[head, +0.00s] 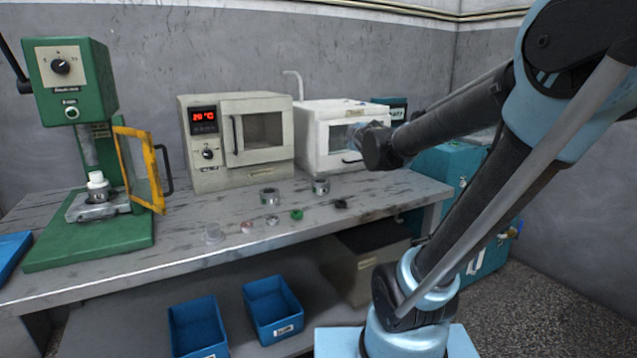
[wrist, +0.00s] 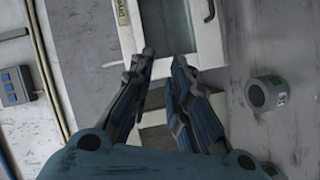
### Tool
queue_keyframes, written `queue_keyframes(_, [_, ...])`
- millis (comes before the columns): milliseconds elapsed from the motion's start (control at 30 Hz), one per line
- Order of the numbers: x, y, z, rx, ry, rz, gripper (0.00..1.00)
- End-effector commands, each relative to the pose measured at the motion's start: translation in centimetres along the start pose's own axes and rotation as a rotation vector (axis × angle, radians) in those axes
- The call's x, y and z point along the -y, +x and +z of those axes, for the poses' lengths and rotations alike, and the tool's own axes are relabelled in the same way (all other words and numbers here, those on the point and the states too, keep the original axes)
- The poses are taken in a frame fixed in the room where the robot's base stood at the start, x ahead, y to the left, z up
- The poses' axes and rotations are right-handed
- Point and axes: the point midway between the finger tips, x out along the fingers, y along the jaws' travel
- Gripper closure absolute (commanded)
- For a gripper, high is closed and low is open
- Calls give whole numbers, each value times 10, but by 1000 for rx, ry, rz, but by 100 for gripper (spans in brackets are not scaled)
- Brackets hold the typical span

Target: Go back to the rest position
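My arm reaches in from the right in the head view. Its dark end is in front of the white glass-fronted cabinet (head: 312,150), and my gripper is mostly hidden behind it there. In the wrist view my gripper (wrist: 164,62) shows two dark blue fingers with a clear gap between their tips. Nothing is held between them. The fingers point toward the white cabinet (wrist: 215,55), whose door and handle show beyond them. A grey metal ring part (wrist: 265,93) lies on the bench right of the fingers, apart from them.
The bench (head: 330,222) carries a green press (head: 80,85) with an open yellow guard (head: 157,170), an oven (head: 262,168) and several small parts, including a green one (head: 297,214). Blue bins (head: 275,310) sit below. A teal cabinet (head: 440,165) stands right.

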Motion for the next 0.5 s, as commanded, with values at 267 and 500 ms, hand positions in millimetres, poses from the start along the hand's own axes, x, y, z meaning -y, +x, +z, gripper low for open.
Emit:
queue_keyframes(267, [100, -84, 110, 411, 464, -259, 83])
queue_keyframes(500, [198, -182, 155, 755, 823, -473, 83])
